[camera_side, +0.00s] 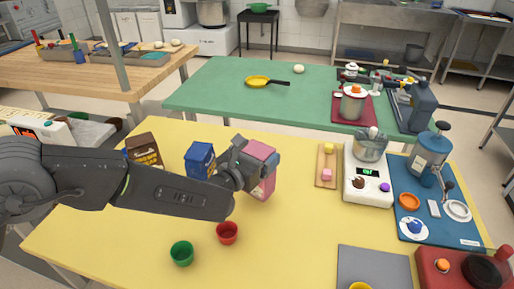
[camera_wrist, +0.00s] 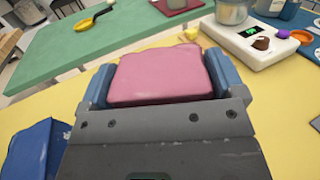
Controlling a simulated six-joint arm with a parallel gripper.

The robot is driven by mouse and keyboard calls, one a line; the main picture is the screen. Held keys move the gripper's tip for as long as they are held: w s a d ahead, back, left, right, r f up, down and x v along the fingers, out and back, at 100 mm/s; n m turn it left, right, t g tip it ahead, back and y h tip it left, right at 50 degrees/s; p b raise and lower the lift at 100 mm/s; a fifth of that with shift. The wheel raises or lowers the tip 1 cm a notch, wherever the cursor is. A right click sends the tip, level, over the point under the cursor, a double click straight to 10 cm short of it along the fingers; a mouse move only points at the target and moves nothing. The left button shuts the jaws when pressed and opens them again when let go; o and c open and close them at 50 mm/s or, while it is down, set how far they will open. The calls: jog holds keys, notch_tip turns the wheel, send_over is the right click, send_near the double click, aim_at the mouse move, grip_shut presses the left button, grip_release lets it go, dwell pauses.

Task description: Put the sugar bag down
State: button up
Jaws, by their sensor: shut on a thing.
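My gripper (camera_side: 256,160) is shut on a pink bag (camera_side: 264,152), which looks like the sugar bag; its label cannot be read. The bag is upright over the middle of the yellow table (camera_side: 145,225). Whether its base touches the table cannot be told. In the wrist view the pink bag (camera_wrist: 160,74) fills the space between the two blue-grey fingers of my gripper (camera_wrist: 158,82). My gripper hides part of the bag in the side view.
A blue bag (camera_side: 200,160) and a brown bag (camera_side: 143,152) stand to the left. A red cup (camera_side: 227,232) and a green cup (camera_side: 181,253) stand in front. A wooden board (camera_side: 326,175) and white scale (camera_side: 368,187) lie right. Yellow tabletop is bare between bag and board.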

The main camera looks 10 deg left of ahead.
jog(key=shift+f, duration=1.6)
jog(key=o, duration=1.8)
jog(key=shift+f, duration=0.25)
jog(key=shift+r, duration=0.1)
jog(key=shift+s, duration=0.15)
jog(key=v, duration=1.1)
jog(key=shift+s+a, duration=0.15)
jog(key=shift+s, duration=0.2)
